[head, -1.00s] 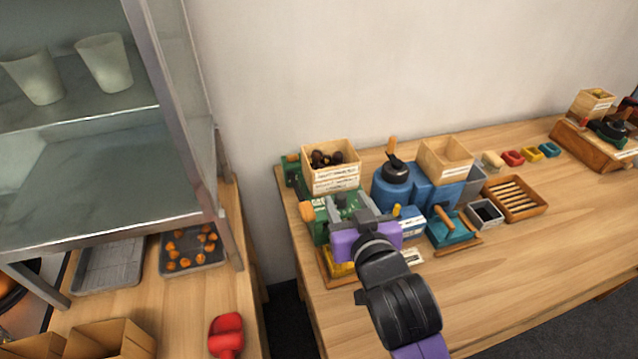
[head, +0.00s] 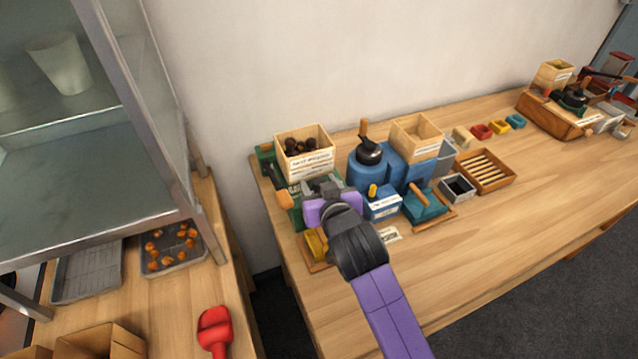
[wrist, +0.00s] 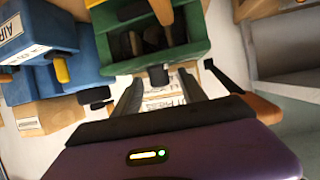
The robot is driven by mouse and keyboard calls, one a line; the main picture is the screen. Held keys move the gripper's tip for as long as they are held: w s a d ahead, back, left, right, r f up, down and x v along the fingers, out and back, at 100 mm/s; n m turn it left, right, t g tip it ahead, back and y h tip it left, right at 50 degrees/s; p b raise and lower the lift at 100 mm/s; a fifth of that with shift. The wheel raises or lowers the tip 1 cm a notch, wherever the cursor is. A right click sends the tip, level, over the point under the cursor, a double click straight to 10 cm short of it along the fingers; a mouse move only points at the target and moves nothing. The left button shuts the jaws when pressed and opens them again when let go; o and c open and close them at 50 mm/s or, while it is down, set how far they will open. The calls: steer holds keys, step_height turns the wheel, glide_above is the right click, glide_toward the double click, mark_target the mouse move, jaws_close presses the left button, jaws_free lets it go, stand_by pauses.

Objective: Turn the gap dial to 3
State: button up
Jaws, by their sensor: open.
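In the wrist view the green housing (wrist: 185,52) is just beyond my gripper (wrist: 166,92). Its two dark fingers are apart, with no object held between them. A small dark knob (wrist: 158,76) shows on the housing's lower edge, near the fingers. I cannot tell whether it is the gap dial. No dial numbers are readable.
A blue machine (head: 372,182) with a yellow lever (head: 373,190) stands close on the right; it also shows in the wrist view (wrist: 62,45). A teal press (head: 424,207) and slatted wooden tray (head: 487,172) lie further right.

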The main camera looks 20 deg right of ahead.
jaws_close()
steer(key=shift+d+r+n+y+p, duration=0.1)
steer(key=shift+d+n+y+p, duration=0.05)
steer(key=shift+n+y+p, duration=0.3)
steer(key=shift+n+y, duration=0.25)
steer(key=shift+d+n+y, duration=0.25)
steer(key=shift+n+y, duration=0.65)
steer(key=shift+y, duration=0.3)
steer(key=n+y+b, duration=0.1)
steer(key=n+g+y+b, duration=0.1)
steer(key=n+y+b, duration=0.2)
steer(key=shift+w+d+f, duration=0.1)
steer(key=shift+d+f, duration=0.15)
steer(key=shift+f, duration=0.1)
steer(key=n+g+y+b, duration=0.4)
steer(key=shift+w+r+n+b, duration=0.1)
steer(key=shift+r+n+b, duration=0.05)
steer(key=shift+n+b, duration=0.2)
steer(key=shift+y, duration=0.3)
